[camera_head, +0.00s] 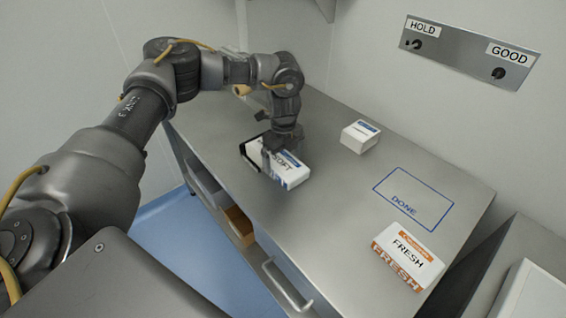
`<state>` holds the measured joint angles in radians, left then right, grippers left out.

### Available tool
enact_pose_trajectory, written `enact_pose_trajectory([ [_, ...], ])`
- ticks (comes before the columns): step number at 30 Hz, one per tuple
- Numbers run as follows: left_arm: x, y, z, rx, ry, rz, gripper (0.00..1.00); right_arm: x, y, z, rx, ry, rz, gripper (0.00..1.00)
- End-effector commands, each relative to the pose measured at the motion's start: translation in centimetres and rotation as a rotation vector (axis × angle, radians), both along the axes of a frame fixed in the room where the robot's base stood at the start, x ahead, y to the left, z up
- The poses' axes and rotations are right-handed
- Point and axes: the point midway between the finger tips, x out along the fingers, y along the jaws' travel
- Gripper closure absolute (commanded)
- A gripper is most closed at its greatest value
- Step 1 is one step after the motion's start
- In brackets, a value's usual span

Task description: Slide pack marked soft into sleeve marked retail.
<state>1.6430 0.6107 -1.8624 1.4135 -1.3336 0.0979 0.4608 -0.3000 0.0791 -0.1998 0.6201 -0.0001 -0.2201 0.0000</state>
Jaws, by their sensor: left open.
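A white pack marked SOFT (294,174) with a blue band lies near the front edge of the steel bench. A dark edge shows at its left end; I cannot tell what it belongs to. My left gripper (270,161) points down at the left part of this pack, with a finger in front of its near side. Its jaws are open, and the gripper hides part of the pack. I cannot read the word retail on anything in view. My right gripper is not in view.
A small white box with a blue label (360,137) stands farther back on the bench (335,235). A blue outline marked DONE (413,198) is empty. A white and orange pack marked FRESH (408,256) lies at the right. A HOLD/GOOD panel (468,50) is on the wall.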

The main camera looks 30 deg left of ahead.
Motion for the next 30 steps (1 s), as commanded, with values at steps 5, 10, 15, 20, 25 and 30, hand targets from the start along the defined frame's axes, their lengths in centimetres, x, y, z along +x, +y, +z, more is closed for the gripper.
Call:
enact_pose_trajectory([
  [5,0.1,0.0,3.6,-0.001,-0.006,0.000,0.00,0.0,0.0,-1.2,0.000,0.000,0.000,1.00],
  [10,0.1,0.0,6.8,0.000,-0.005,0.000,0.00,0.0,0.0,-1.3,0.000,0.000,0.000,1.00],
  [15,0.1,0.0,8.4,0.000,-0.003,0.001,0.00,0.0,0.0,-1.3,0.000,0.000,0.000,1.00],
  [20,0.0,0.0,8.8,0.000,-0.001,0.002,0.00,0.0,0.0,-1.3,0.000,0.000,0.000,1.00],
  [25,0.0,0.0,8.7,0.000,-0.001,0.002,0.00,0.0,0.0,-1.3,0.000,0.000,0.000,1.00],
  [30,0.1,0.0,10.0,-0.001,-0.002,0.001,0.00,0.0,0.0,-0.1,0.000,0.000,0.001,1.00],
])
